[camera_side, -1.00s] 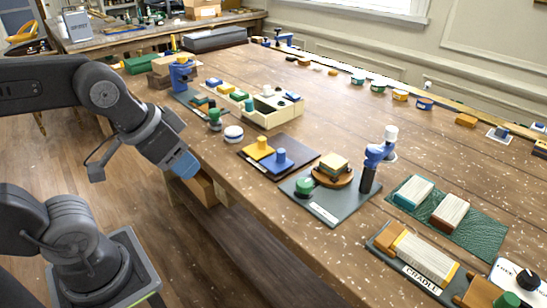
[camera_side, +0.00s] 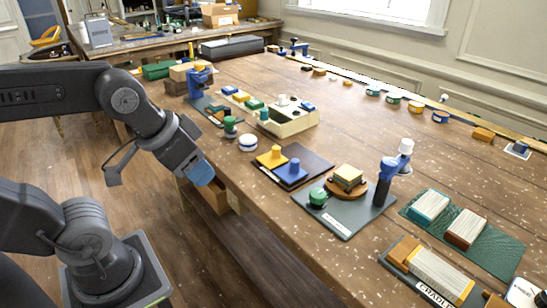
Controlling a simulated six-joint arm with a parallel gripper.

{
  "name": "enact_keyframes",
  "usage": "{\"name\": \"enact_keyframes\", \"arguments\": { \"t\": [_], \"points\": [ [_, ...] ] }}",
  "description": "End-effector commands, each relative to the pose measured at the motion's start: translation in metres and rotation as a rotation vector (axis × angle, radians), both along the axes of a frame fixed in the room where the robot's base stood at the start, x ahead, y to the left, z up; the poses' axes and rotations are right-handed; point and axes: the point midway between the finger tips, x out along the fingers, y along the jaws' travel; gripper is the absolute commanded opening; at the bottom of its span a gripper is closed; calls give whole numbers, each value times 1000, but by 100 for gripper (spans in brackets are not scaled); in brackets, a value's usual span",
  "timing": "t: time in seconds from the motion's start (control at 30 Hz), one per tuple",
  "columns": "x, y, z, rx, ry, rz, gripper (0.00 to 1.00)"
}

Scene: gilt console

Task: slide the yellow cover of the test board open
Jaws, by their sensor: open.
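My gripper (camera_side: 203,175) has blue fingers and hangs left of the board, beyond the table's front edge. It is open, apart from the yellow cover, and nothing shows between its fingers. The gap between the fingers is hard to make out.
A white round pot (camera_side: 248,143) and a green-topped piece (camera_side: 230,126) stand left of the board. A cream sorting box (camera_side: 290,125) is behind. A grey plate (camera_side: 345,218) with a green knob, a block stack and a blue post stands to the right. Bare table lies behind the board.

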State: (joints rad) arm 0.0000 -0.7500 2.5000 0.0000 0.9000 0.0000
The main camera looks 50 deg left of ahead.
Motion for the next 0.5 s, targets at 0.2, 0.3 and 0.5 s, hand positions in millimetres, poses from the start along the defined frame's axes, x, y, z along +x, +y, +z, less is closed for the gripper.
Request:
{"name": "enact_keyframes", "arguments": {
  "t": [0.2,0.3,0.5],
  "points": [
    [0,0,0,0,0,0,43],
    [1,0,1,-1,2,4,50],
    [34,8,22,-32,66,93,50]
  ]
}}
